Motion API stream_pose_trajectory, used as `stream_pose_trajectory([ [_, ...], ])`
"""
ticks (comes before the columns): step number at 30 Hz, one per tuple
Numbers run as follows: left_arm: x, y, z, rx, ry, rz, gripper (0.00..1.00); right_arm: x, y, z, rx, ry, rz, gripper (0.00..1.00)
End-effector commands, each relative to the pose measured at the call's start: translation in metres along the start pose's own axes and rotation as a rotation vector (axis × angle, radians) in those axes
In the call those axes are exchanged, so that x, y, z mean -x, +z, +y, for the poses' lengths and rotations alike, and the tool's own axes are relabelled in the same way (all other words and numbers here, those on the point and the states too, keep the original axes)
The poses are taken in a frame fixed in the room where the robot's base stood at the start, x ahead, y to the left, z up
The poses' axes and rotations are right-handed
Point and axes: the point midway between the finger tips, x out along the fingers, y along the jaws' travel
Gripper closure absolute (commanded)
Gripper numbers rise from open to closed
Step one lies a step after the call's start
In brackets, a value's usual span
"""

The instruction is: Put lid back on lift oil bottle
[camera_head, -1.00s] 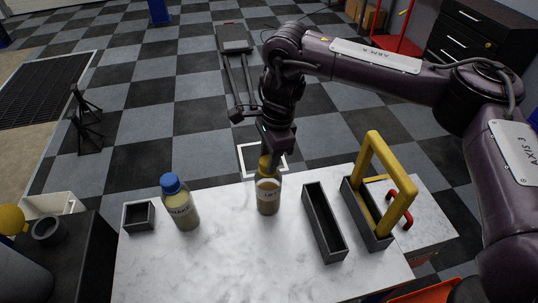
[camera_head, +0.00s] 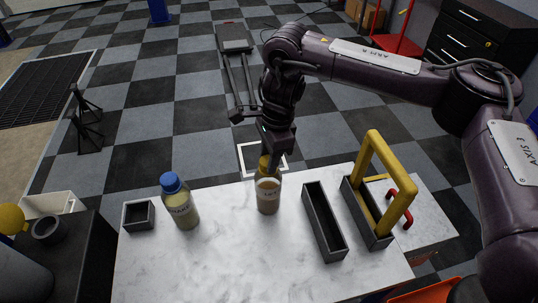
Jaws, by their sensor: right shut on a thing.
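The lift oil bottle (camera_head: 268,196) stands upright on the white marble table (camera_head: 210,262), near its back edge. Its yellow lid (camera_head: 265,164) is at the top of the bottle, directly under my right gripper (camera_head: 270,158). My right gripper points down and is shut on the lid. The fingers partly hide the lid, so I cannot tell how tightly it sits on the neck. A second bottle with a blue lid (camera_head: 179,203) stands upright to the left. My left gripper is not in view.
A small dark square tray (camera_head: 139,216) sits at the table's left. A long dark tray (camera_head: 311,208) and a dark holder with a yellow handle (camera_head: 366,161) stand to the right. The table's front middle is clear.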

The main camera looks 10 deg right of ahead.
Motion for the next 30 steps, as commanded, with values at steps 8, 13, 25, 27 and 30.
stream_pose_trajectory([
  [8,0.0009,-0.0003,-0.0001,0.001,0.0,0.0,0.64,-0.0004,-0.0001,-0.0001,0.0,0.0,0.0,0.85],
  [13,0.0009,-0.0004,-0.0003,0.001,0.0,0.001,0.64,-0.0003,-0.0001,-0.0001,0.0,0.0,0.0,0.58],
  [25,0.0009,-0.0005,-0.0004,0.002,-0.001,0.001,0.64,-0.0003,-0.0001,0.0,0.0,0.0,0.0,0.31],
  [27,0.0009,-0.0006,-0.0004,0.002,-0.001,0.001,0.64,-0.0003,-0.0001,0.0,0.0,0.0,0.0,0.22],
  [30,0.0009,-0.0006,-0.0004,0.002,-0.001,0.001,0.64,-0.0003,-0.0001,0.0,0.0,0.0,0.0,0.17],
])
